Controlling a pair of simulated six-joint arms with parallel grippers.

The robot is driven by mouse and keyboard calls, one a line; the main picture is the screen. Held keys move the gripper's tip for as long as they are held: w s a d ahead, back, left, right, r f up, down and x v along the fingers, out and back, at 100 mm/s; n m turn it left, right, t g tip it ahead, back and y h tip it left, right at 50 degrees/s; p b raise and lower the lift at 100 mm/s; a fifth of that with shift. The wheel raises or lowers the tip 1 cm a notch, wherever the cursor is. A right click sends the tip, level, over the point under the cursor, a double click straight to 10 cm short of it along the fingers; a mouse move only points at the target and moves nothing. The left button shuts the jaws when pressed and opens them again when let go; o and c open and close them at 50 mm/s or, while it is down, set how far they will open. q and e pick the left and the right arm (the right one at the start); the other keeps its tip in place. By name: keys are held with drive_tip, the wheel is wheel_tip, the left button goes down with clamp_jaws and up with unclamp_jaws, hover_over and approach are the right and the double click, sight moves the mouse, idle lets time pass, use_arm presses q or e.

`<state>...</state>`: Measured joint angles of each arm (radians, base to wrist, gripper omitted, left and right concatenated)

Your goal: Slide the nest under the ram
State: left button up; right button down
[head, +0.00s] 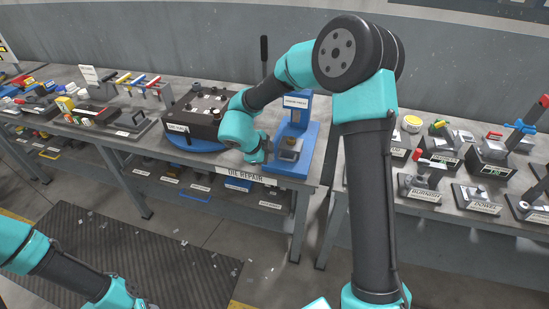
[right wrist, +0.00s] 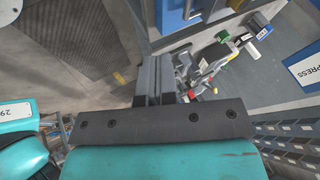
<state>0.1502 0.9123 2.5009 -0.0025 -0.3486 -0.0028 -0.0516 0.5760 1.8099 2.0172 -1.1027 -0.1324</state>
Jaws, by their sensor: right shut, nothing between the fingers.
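The blue hand press (head: 305,160) stands at the right end of the left bench, with a label on its head and a dark lever upright behind it. A small grey block with a tan top, which looks like the nest (head: 290,150), sits low at the front of the press. The ram is too small to make out clearly. My right gripper (head: 266,150) is just left of the nest, shut and empty; whether it touches the nest I cannot tell. Its closed fingers (right wrist: 154,75) show in the right wrist view. My left arm is at lower left, its gripper out of frame.
A dark die block (head: 195,115) on a round blue base stands left of the press. Racks with coloured handles (head: 135,85) lie further left. A second bench (head: 440,205) with labelled fixtures is at the right, across a gap.

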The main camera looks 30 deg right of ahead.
sight(290, 156)
drive_tip(key=x, duration=0.3)
drive_tip(key=w+x, duration=0.1)
drive_tip(key=x, duration=0.3)
drive_tip(key=w+d+x, duration=0.1)
drive_tip(key=x, duration=0.3)
drive_tip(key=shift+d+r, duration=0.1)
drive_tip(key=shift+r, duration=0.2)
drive_tip(key=shift+w+d, duration=0.3)
drive_tip(key=shift+w, duration=0.1)
drive_tip(key=shift+w+d, duration=1.55)
drive_tip(key=shift+w, duration=0.05)
drive_tip(key=shift+a, duration=0.1)
drive_tip(key=s+a, duration=0.2)
drive_tip(key=s, duration=0.1)
drive_tip(key=shift+a+r, duration=0.35)
drive_tip(key=shift+r, duration=0.05)
drive_tip(key=v, duration=0.9)
drive_tip(key=shift+a+r, duration=0.2)
drive_tip(key=shift+r, duration=0.2)
